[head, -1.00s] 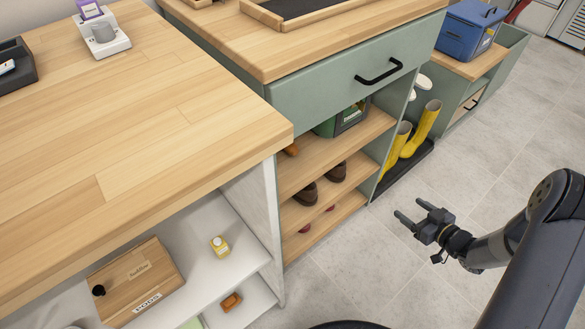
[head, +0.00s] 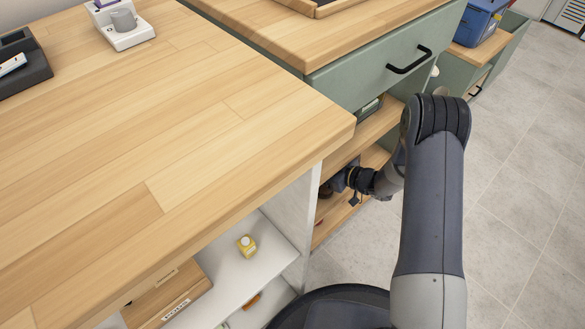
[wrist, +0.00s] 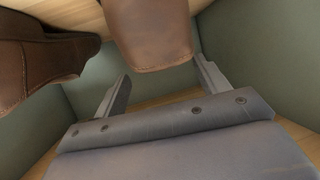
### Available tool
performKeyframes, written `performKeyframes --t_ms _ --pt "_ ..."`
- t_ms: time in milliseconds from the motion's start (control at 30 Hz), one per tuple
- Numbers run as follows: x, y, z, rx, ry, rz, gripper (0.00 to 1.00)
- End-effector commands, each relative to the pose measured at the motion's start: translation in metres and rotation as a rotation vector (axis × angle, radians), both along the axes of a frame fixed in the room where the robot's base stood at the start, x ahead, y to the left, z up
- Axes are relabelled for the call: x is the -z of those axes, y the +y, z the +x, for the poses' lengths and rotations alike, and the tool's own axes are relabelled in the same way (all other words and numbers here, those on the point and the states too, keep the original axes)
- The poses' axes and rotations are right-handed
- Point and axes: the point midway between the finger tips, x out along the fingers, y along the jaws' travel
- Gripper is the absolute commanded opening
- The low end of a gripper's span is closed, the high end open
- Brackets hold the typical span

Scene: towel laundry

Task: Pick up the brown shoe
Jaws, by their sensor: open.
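In the wrist view, a brown leather shoe (wrist: 152,38) reaches down from the top edge, its near end between the two fingers of my gripper (wrist: 163,78). The fingers are apart, one on either side, and do not close on it. A second, darker brown shoe (wrist: 45,68) lies to the left, outside the left finger. In the head view my gripper (head: 341,180) is inside the open shelf unit, and its fingertips and most of the shoes are hidden.
The wooden shelf boards (head: 372,130) lie close above and below my gripper. The white shelf side panel (head: 302,205) and wooden countertop (head: 150,170) are to the left. A green drawer front (head: 385,65) is above. Grey floor (head: 520,190) is free on the right.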

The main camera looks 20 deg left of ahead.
Motion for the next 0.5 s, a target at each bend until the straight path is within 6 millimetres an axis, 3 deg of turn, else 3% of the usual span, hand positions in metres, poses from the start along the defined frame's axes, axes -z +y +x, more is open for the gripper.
performKeyframes --t_ms 500 --pt "0.022 0.052 0.024 -0.003 -0.001 0.0 0.7"
